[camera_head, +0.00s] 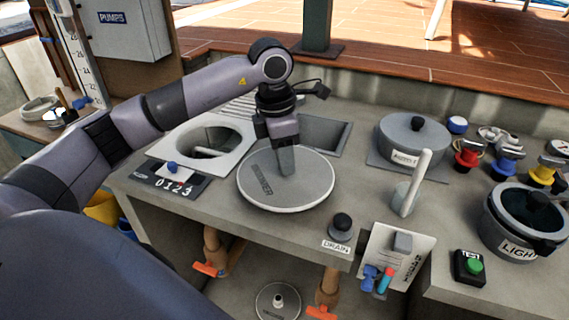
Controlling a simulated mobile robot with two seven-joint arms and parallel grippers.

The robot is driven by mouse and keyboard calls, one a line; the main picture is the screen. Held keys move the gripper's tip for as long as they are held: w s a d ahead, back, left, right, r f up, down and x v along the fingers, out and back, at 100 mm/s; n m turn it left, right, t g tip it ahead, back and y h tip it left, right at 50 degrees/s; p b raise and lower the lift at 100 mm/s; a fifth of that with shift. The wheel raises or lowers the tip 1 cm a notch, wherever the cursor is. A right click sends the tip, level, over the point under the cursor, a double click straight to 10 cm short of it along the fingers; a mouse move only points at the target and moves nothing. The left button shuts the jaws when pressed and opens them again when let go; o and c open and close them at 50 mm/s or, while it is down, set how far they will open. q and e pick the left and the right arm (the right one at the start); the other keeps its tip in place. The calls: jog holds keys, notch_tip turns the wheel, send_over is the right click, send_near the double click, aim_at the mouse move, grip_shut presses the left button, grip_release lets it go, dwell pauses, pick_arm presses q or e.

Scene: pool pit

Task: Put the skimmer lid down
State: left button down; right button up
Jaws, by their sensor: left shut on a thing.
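The skimmer lid (310,186) is a round grey disc with a white rim and the word SKIMMER on it. It lies flat, or nearly flat, at the middle of the grey counter, and I cannot tell whether it touches the top. My left gripper (287,165) points down at the lid's centre and is shut on its grey upright handle. To the left is a white square frame (165,150) around an open round hole. My right gripper is not in view.
A lidded pot (413,140) stands at the back right, with a white lever (412,190) before it. A black DRAIN knob (342,222) is near the front edge. Coloured valves (467,155) and a LIGHT pot (505,228) crowd the right. A sunken basin (328,132) lies behind the lid.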

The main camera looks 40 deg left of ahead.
pick_arm(q)
notch_tip(320, 180, down, 2)
jog(key=shift+f, duration=0.15)
jog(key=shift+f, duration=0.2)
jog(key=c, duration=0.8)
grip_release()
jog(key=shift+r, duration=0.1)
